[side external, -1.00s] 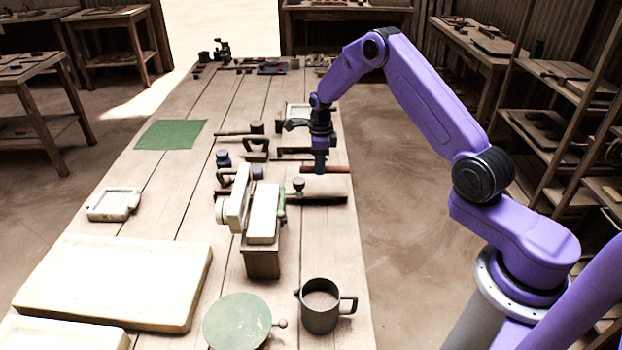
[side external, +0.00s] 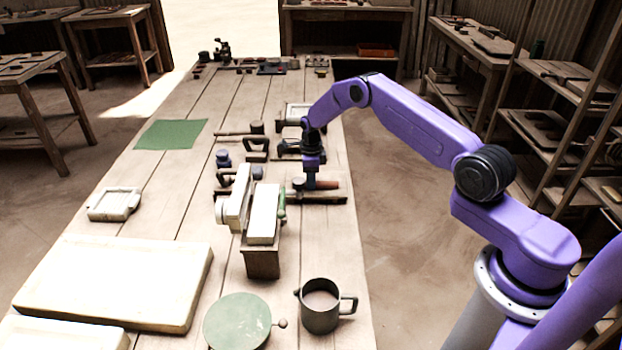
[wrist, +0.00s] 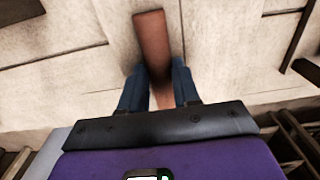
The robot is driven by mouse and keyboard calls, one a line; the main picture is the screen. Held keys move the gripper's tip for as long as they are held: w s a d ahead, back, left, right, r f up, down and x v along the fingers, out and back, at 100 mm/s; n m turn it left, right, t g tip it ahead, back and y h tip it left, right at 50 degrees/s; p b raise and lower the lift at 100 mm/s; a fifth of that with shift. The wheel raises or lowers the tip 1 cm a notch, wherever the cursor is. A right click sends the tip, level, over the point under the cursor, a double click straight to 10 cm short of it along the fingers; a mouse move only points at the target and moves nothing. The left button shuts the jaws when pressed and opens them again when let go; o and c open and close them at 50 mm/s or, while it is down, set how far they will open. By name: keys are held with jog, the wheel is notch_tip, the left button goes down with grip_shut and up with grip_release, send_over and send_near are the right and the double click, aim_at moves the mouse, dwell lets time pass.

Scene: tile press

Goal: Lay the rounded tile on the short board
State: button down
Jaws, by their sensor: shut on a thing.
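My gripper (side external: 311,184) is shut on a long reddish-brown bar (side external: 328,184), near the right edge of the table. In the wrist view the bar (wrist: 150,38) runs between my two blue fingers (wrist: 158,88). Whether its ends are rounded is too small to tell, and so is any gap under it. I cannot tell for sure which thing is the rounded tile. A large pale board (side external: 115,280) lies at the front left, and a second pale board (side external: 60,335) is cut off by the bottom edge. Which is the short board is unclear.
A pale two-slab press on a brown block (side external: 262,262) stands just in front of my gripper. A dark rod (side external: 322,198) lies close by. A mug (side external: 320,310), a green disc (side external: 237,322), a small pale tray (side external: 115,204) and a green mat (side external: 171,134) are on the table.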

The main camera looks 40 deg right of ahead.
jog(key=shift+f, duration=0.1)
jog(key=c, duration=0.8)
grip_release()
notch_tip(320, 180, up, 12)
jog(key=shift+r, duration=0.2)
